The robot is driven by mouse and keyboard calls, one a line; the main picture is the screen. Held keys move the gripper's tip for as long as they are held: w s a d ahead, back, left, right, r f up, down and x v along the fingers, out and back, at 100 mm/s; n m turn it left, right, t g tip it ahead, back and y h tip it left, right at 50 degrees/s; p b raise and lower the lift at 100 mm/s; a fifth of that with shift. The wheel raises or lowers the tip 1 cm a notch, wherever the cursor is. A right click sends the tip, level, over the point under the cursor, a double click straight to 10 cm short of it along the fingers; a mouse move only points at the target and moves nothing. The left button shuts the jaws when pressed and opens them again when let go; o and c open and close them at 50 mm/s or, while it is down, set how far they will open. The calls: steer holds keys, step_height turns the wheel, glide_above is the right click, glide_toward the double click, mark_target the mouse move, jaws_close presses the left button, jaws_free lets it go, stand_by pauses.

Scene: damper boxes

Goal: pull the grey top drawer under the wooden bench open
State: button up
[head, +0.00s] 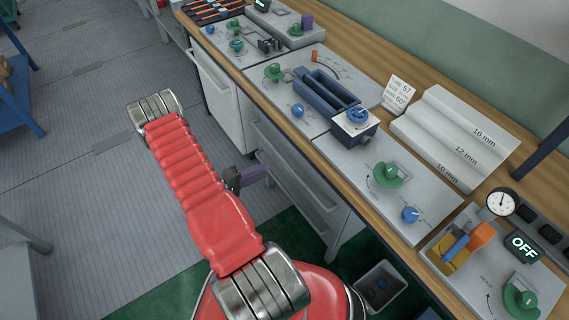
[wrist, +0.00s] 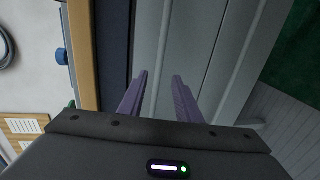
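The grey top drawer (head: 279,142) is under the wooden bench's front edge, and it looks shut. Its front also fills the middle of the wrist view (wrist: 150,35), turned sideways, with a long pale ridge running along it. My gripper (head: 256,174) is in front of the drawers, its purple fingers pointing toward them. In the wrist view my gripper (wrist: 160,77) has its two fingers apart with nothing held between them. The ridge lies beyond and between the fingertips; I cannot tell whether they touch it. My red arm hides part of the floor.
The wooden bench (head: 398,241) carries grey panels with green and blue knobs. A lower drawer (head: 300,185) with a long handle sits below the top one. A white cabinet (head: 216,100) stands to the left. A grey bin (head: 380,287) is on the floor at right.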

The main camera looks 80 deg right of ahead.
mark_target(285, 161)
steer(key=x, duration=1.1)
steer(key=shift+s+f, duration=0.1)
steer(key=shift+c, duration=0.3)
jaws_close()
